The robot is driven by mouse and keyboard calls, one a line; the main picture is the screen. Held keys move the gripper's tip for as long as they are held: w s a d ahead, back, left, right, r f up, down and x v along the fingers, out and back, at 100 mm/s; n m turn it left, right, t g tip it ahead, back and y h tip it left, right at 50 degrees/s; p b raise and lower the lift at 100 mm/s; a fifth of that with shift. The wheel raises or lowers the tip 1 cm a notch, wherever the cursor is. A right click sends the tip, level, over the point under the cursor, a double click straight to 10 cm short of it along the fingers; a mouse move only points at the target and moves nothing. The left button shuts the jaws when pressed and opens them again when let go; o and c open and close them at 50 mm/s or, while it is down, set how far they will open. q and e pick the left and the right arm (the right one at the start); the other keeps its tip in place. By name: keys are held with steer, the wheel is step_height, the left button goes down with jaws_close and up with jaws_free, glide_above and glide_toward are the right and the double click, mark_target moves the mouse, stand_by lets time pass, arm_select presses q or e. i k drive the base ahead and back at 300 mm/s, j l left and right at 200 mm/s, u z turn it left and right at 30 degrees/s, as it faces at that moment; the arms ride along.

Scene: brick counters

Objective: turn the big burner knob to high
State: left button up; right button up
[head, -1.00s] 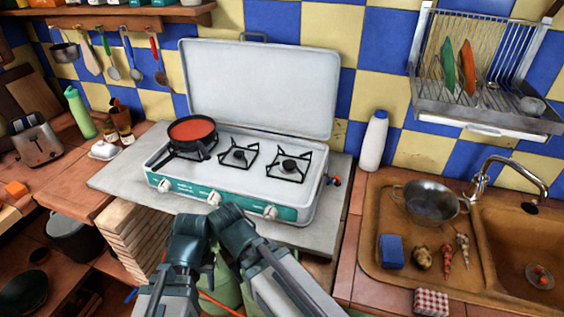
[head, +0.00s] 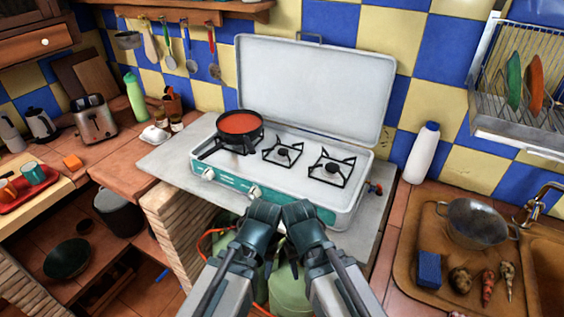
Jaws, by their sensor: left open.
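The white camping stove (head: 222,160) stands with its lid up on a grey slab. Its teal front panel (head: 232,184) shows a left knob (head: 208,174) and a middle knob (head: 254,193), which looks slightly larger. The right knob is hidden behind my grippers. My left gripper (head: 264,211) is open, in front of the panel just right of the middle knob; contact cannot be told. My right gripper (head: 298,212) is beside it, in front of the panel's right part; its fingers are not clear.
A pan of red sauce (head: 240,125) sits on the left burner. Two bare burners (head: 283,153) are to its right. A white bottle (head: 421,153) and the sink (head: 400,262) are at right. Gas cylinders (head: 290,290) stand below. A toaster (head: 95,120) is at left.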

mark_target(210, 174)
steer(key=j+u, duration=0.1)
steer(key=j, duration=0.55)
steer(key=i+j+u, duration=0.15)
steer(key=j, duration=0.45)
